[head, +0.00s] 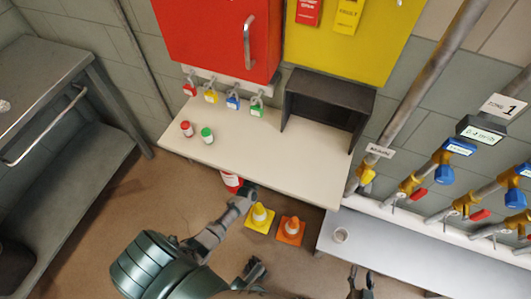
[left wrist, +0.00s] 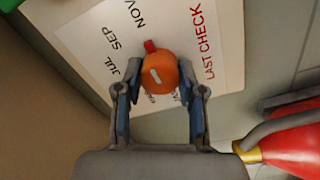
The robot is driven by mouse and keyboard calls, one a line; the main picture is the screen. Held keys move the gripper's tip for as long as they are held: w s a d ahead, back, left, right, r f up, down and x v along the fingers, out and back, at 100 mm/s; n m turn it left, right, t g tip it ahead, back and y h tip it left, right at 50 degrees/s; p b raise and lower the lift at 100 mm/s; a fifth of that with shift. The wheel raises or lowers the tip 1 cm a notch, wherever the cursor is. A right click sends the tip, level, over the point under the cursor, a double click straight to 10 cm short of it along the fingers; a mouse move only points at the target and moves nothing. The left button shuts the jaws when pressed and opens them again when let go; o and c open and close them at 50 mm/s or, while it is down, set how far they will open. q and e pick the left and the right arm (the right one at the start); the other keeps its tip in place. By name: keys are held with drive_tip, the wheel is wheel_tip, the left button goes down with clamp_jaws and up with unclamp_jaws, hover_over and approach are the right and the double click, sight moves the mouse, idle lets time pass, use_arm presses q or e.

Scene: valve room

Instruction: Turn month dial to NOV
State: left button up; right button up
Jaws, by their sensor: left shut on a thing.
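The month dial (left wrist: 159,71) is an orange knob with a red tab (left wrist: 150,46). It sits on a white plate (left wrist: 225,45) lettered JUL, SEP, NOV and LAST CHECK. The red tab points up and slightly left in the left wrist view, towards NOV. Some lettering below the dial is partly hidden by the dial and my finger. My left gripper (left wrist: 160,98) has one finger on each side of the dial's lower part and is shut on it. I cannot make out the dial in the head view. My right gripper (head: 361,284) is open and empty at the bottom edge.
A red extinguisher-like body (left wrist: 292,148) stands right of my left gripper. In the head view, a pale counter (head: 290,165) holds two small jars. A yellow cone (head: 260,213) and an orange cone (head: 291,227) stand below it. Pipes with blue valve handles (head: 443,175) are at right.

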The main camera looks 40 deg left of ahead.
use_arm(q)
drive_tip(key=shift+s+d+f+m, duration=0.1)
drive_tip(key=shift+d+f+m, duration=0.25)
drive_tip(key=shift+f+m, duration=0.05)
use_arm(e)
drive_tip(key=shift+s+d+f, duration=0.1)
drive_tip(key=shift+s+f, duration=0.1)
drive_tip(key=shift+f, duration=0.05)
use_arm(q)
drive_tip(key=o, duration=1.1)
drive_tip(key=shift+o, duration=0.2)
use_arm(e)
drive_tip(key=shift+f, duration=0.1)
use_arm(q)
drive_tip(key=shift+a+r, duration=0.1)
drive_tip(key=shift+r, duration=0.1)
use_arm(e)
drive_tip(key=shift+w+d, duration=0.1)
drive_tip(key=shift+d, duration=0.05)
use_arm(q)
drive_tip(key=v, duration=1.1)
drive_tip(key=shift+s, duration=0.35)
